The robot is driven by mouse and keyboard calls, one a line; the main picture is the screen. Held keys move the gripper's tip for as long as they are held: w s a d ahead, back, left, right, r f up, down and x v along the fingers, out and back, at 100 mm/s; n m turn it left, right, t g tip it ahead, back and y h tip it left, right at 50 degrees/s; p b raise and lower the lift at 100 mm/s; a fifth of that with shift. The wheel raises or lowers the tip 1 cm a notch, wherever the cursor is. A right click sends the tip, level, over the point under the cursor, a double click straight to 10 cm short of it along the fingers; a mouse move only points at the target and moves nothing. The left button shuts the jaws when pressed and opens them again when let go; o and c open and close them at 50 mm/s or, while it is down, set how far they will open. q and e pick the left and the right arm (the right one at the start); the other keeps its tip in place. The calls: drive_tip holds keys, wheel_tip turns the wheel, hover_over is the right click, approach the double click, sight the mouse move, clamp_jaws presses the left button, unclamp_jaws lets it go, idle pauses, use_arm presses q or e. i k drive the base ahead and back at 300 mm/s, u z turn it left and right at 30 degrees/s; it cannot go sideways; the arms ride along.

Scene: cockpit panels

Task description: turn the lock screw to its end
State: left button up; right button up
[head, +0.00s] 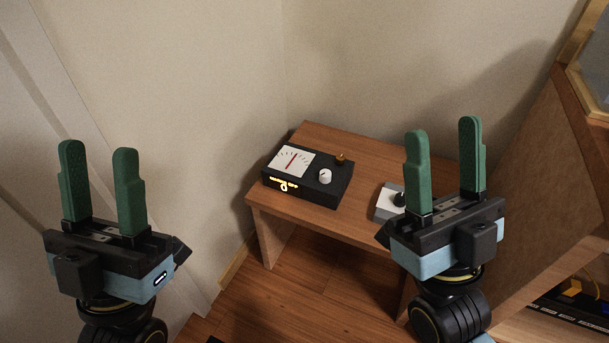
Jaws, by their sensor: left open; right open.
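A black box (318,189) with a white dial face (292,160) and a red needle sits on the left part of a small wooden table. On its top are a white knob (325,176) and a small brass-coloured screw (341,158), which looks like the lock screw. My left gripper (99,171) is open and empty, left of the table and apart from it. My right gripper (443,154) is open and empty, in front of the table's right part in the picture. Neither gripper touches the box.
A wooden panel (545,170) stands at the right. Walls close in behind and at the left. The air above the black box is clear.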

sight(340, 159)
drive_tip(key=z, duration=0.4)
drive_tip(key=k, duration=0.5)
drive_tip(key=z, duration=0.3)
drive_tip(key=i, duration=1)
drive_tip(key=u, duration=1.2)
drive_tip(key=i, duration=0.2)
drive_tip(key=u, duration=0.15)
